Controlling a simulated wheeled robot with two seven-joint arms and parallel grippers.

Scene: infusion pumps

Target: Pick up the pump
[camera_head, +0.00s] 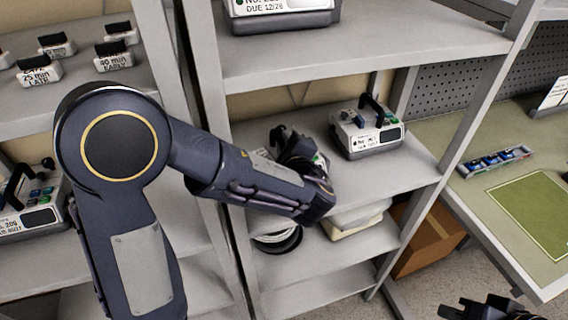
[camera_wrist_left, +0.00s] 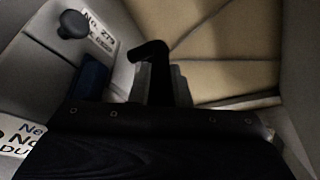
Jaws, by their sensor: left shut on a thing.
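My left gripper (camera_head: 296,150) reaches into the middle shelf bay and is shut on a pump by its black handle (camera_wrist_left: 155,70). My arm and gripper hide most of this pump; a pale bit with green (camera_head: 318,160) shows beside the gripper. In the left wrist view, dark gripper parts fill the lower half, and a grey surface with a black knob (camera_wrist_left: 73,24) and a "No. 279" label lies at the upper left. I cannot tell whether the held pump is clear of the shelf. My right gripper (camera_head: 490,308) is partly in view at the bottom right, away from the shelf.
Another white pump (camera_head: 366,132) with a black handle stands close to the right on the same shelf (camera_head: 395,180). Shelf posts (camera_head: 466,120) flank the bay. A pump (camera_head: 280,14) stands above; a coil (camera_head: 278,240) lies below. A green mat (camera_head: 535,205) lies on the right bench.

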